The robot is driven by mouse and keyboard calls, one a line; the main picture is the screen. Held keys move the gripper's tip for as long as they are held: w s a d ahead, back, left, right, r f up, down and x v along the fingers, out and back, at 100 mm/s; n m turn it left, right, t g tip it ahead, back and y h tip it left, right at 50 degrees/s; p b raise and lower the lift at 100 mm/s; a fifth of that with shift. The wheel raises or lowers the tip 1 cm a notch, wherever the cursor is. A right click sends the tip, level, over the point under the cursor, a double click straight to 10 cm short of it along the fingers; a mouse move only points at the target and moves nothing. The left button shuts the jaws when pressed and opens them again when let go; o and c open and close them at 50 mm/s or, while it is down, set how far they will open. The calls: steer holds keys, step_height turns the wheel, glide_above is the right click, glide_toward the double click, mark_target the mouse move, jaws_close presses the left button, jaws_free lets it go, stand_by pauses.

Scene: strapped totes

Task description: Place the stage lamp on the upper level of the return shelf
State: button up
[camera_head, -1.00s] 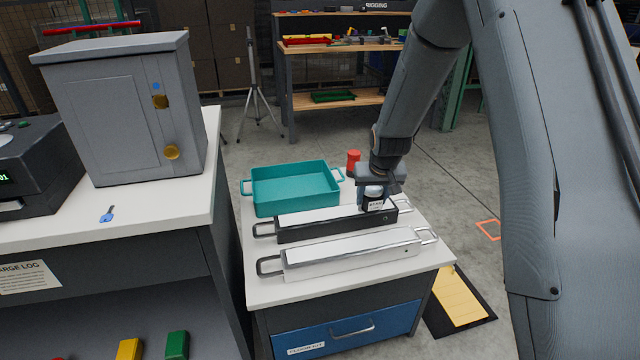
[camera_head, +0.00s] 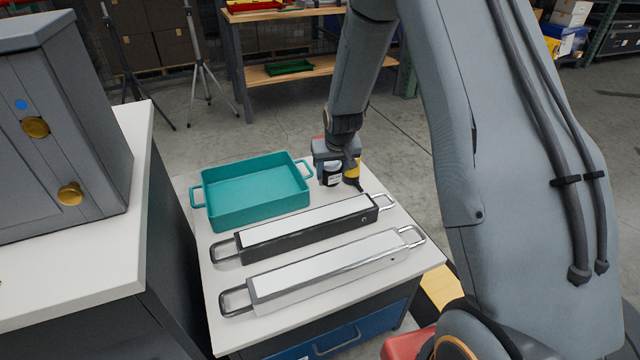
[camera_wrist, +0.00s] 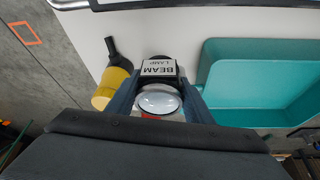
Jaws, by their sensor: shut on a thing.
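The stage lamp (camera_head: 332,176) is a small dark unit with a white label. In the wrist view the lamp (camera_wrist: 160,72) shows a round clear lens and a label reading BEAM LAMP. My gripper (camera_head: 335,158) is shut on it, with one finger on each side of the lens in the wrist view (camera_wrist: 160,100). In the head view the lamp appears beyond the black case, beside the teal tray. Whether its base touches the worktop is unclear. I cannot identify the return shelf; a two-level wooden bench (camera_head: 283,72) stands at the back.
A teal tray (camera_head: 250,218), a black case (camera_head: 300,230) and a white case (camera_head: 325,270) fill the worktop. A grey cabinet (camera_head: 60,120) is at left.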

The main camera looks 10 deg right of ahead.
mark_target(331, 184)
steer(key=shift+f+b, duration=0.45)
steer(key=shift+f, duration=2.1)
steer(key=shift+f, duration=0.15)
steer(key=o, duration=1.2)
steer(key=shift+o, duration=0.2)
steer(key=p+v, duration=0.1)
steer(key=v, duration=1.1)
steer(key=s+r+g, duration=0.1)
steer(key=s+r, duration=0.7)
steer(key=s, duration=0.3)
steer(key=shift+a+r+g, duration=0.2)
steer(key=shift+g, duration=0.1)
steer(key=s+r+g, duration=0.1)
steer(key=s+r, duration=0.1)
steer(key=s, duration=0.5)
steer(key=s+r+g, duration=0.1)
steer(key=s+r, duration=0.1)
steer(key=s, duration=0.4)
steer(key=s+r, duration=0.2)
steer(key=s, duration=0.5)
steer(key=shift+s+a+r+g, duration=0.15)
steer(key=shift+s+a+g, duration=0.15)
steer(key=shift+a+g, duration=0.1)
steer(key=shift+c, duration=0.6)
